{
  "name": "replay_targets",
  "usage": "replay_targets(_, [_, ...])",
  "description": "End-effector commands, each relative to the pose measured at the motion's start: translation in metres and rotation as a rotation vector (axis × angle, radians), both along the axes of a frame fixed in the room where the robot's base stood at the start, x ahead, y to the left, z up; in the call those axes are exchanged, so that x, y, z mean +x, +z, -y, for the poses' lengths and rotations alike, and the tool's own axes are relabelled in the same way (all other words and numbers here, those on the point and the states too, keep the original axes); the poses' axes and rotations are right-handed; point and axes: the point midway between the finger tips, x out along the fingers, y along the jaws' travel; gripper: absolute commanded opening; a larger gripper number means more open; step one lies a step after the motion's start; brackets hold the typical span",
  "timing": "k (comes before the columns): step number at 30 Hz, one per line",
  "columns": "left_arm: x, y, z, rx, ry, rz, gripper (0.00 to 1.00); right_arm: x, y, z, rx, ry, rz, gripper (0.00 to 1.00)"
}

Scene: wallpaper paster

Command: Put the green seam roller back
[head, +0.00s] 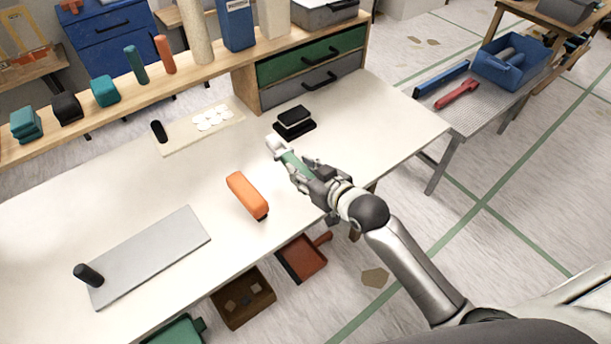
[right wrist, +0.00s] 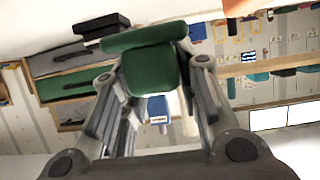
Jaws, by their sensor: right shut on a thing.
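My right gripper (head: 308,174) is shut on the green seam roller (head: 293,161) and holds it over the right part of the white worktable. The roller's green handle lies between the fingers, and its pale head points up and left in the head view. In the right wrist view the green handle (right wrist: 152,70) sits between both fingers. Whether the roller touches the tabletop is hard to tell. My left gripper is not in view.
An orange tool (head: 246,194) lies left of my gripper. A black block with a pale band (head: 294,121) lies behind it. A grey plate (head: 150,257) with a black handle lies front left. A drawer unit (head: 312,68) and a shelf (head: 95,117) line the back. The tabletop (head: 385,125) is clear to the right.

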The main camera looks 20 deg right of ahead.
Motion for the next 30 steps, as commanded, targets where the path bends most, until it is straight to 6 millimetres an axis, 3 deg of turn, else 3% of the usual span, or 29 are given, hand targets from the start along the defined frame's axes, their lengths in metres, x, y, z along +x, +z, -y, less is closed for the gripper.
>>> replay_targets(6, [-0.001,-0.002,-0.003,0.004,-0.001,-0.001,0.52,0.025,-0.033,0.011,-0.001,0.0,0.0,0.0])
replay_targets(18, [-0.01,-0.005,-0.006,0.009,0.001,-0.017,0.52,0.046,-0.061,0.021,-0.001,-0.001,0.001,0.0])
replay_targets(20, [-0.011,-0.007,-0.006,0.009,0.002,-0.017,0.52,0.044,-0.074,0.02,0.0,0.001,-0.003,0.0])
replay_targets(30, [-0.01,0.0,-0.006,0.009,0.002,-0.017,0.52,0.044,-0.085,0.02,0.001,0.0,0.003,0.0])
